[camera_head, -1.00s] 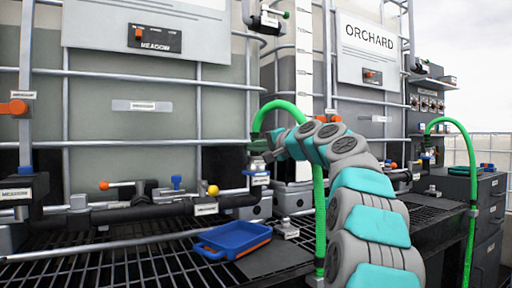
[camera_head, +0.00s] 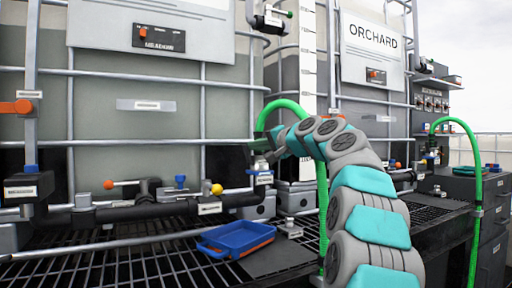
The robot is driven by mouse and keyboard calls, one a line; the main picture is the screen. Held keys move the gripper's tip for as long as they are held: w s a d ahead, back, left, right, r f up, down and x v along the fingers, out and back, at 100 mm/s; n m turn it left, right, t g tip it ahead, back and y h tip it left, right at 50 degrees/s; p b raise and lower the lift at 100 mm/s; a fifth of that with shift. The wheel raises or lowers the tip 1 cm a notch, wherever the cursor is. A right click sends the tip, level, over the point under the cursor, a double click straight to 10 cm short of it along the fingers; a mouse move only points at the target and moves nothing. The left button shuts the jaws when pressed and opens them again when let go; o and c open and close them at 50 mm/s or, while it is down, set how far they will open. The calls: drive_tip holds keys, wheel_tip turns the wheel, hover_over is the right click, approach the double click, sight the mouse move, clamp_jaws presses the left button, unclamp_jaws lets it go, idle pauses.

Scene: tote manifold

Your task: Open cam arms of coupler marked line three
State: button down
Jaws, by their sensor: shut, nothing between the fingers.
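A green hose (camera_head: 284,103) arches down to a coupler (camera_head: 262,166) at the end of the black pipe, in front of the MEADOW tank. A small label (camera_head: 264,180) sits just below the coupler, too small to read. My gripper (camera_head: 262,146) is small and dark at the end of my grey and teal arm. It is at the coupler's upper end, close beside the hose, and looks shut and empty. Its fingertips and the coupler's cam arms cannot be made out clearly. I cannot tell whether it touches the coupler or which coupler is line three.
A blue tray (camera_head: 237,238) lies on the black grating (camera_head: 150,265). The black pipe (camera_head: 120,214) carries an orange-tipped handle and a yellow knob (camera_head: 217,189). Another green hose (camera_head: 471,150) hangs at the right, by a dark cabinet (camera_head: 492,215). The ORCHARD tank (camera_head: 375,55) stands behind my arm.

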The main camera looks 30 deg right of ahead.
drive_tip(key=shift+a+n, duration=0.2)
drive_tip(key=shift+n, duration=0.1)
drive_tip(key=a+n+b, duration=0.1)
drive_tip(key=a+n+h+b, duration=0.1)
drive_tip(key=n, duration=0.1)
drive_tip(key=shift+f, duration=0.2)
drive_tip(key=shift+s+a+f+n+g+h+b, duration=0.15)
drive_tip(key=shift+a+f+n+h+b, duration=0.15)
drive_tip(key=shift+n+b, duration=0.4)
drive_tip(key=shift+w+a+f+n+g+h+b, duration=0.1)
drive_tip(key=shift+a+f+n+g+h+b, duration=0.2)
drive_tip(key=shift+n, duration=0.75)
drive_tip(key=shift+s+a+f+n+g+h+b, duration=0.1)
drive_tip(key=shift+a+n+h+b, duration=0.3)
drive_tip(key=shift+n+b, duration=0.35)
